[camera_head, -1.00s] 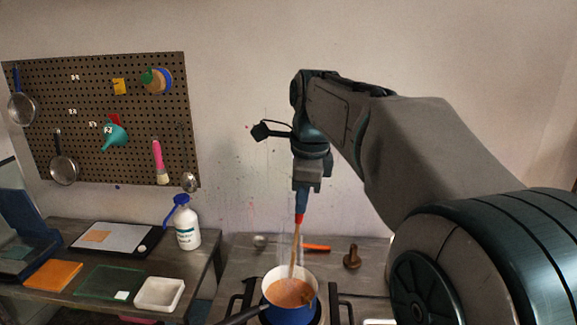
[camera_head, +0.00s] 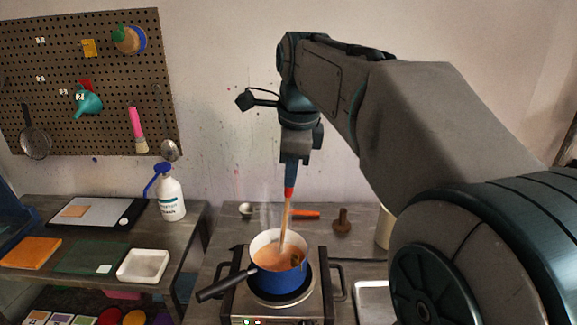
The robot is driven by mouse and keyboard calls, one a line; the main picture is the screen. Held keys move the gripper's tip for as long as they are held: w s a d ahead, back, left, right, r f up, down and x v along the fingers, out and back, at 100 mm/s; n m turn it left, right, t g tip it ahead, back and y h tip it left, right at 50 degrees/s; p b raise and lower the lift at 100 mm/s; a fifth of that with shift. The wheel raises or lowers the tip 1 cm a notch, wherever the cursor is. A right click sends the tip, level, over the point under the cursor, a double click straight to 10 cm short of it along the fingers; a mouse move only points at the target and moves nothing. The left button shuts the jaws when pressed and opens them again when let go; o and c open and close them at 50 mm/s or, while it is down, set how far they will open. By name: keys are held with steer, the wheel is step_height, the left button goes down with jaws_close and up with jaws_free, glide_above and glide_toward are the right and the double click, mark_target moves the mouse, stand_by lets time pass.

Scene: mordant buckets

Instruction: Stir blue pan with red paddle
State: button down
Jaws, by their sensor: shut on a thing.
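The blue pan (camera_head: 277,279) stands on a burner, its dark handle pointing to the lower left. It holds an orange-brown liquid (camera_head: 270,259), with a darker lump at its right side. My gripper (camera_head: 290,184) is above the pan and shut on the red paddle (camera_head: 285,222), a wooden stick with a red upper end. The paddle hangs nearly upright, leaning slightly, and its lower end is in the liquid, hidden below the surface.
The hot plate (camera_head: 245,297) has dark side bars. Behind it lie an orange-handled tool (camera_head: 305,213) and a brown wooden object (camera_head: 342,222). A side table at left bears a spray bottle (camera_head: 170,196) and a white tray (camera_head: 143,265). A pegboard (camera_head: 60,130) hangs above.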

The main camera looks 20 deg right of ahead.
mark_target(288, 193)
steer(key=shift+b+x, duration=2.5)
steer(key=shift+x, duration=1.85)
